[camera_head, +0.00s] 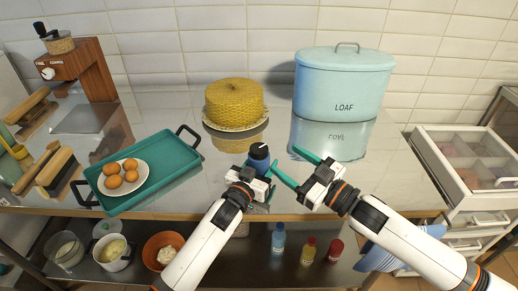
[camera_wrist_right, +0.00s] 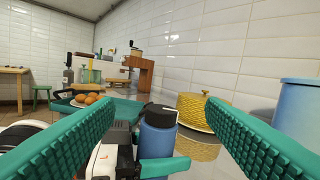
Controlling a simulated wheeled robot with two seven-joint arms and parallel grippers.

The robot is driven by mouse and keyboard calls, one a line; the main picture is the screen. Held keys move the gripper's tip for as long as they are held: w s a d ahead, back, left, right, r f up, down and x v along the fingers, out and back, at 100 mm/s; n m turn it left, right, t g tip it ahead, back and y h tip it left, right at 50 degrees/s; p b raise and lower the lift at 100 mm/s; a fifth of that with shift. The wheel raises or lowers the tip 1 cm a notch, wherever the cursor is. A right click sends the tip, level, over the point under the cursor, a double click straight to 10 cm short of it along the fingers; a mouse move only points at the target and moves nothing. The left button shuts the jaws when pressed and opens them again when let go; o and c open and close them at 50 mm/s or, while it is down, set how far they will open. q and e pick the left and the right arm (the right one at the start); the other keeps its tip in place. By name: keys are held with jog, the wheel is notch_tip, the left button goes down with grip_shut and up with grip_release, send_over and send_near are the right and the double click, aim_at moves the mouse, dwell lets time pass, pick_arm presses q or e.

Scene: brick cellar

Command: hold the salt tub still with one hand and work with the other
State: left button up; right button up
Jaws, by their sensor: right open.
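The salt tub, a small blue tub (camera_head: 259,162) with a black lid, stands upright near the front edge of the steel counter. It also shows in the right wrist view (camera_wrist_right: 158,142), lid on top. My left gripper (camera_head: 256,174) reaches it from the front and is shut on its lower body; the gripper hides part of the tub. My right gripper (camera_head: 294,166) is open and empty just right of the tub, its green fingers pointing toward it. In the right wrist view the tub shows between the two spread fingers, beyond them.
A teal tray (camera_head: 160,148) with a plate of eggs (camera_head: 112,180) lies left. A yellow woven cake-like dome (camera_head: 235,100) stands behind the tub. A large blue LOAF bin (camera_head: 342,85) stands behind my right gripper. Bottles and bowls fill the shelf below.

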aim_at(266, 154)
jog(key=w+a+f, duration=0.1)
jog(key=w+a, duration=0.1)
jog(key=w+a+m+h, duration=0.1)
jog(key=w+a, duration=0.2)
jog(key=w+a+f+m, duration=0.1)
jog(key=w+a, duration=0.1)
jog(key=w, duration=0.1)
jog(key=shift+a+f, duration=0.3)
jog(key=c, duration=1)
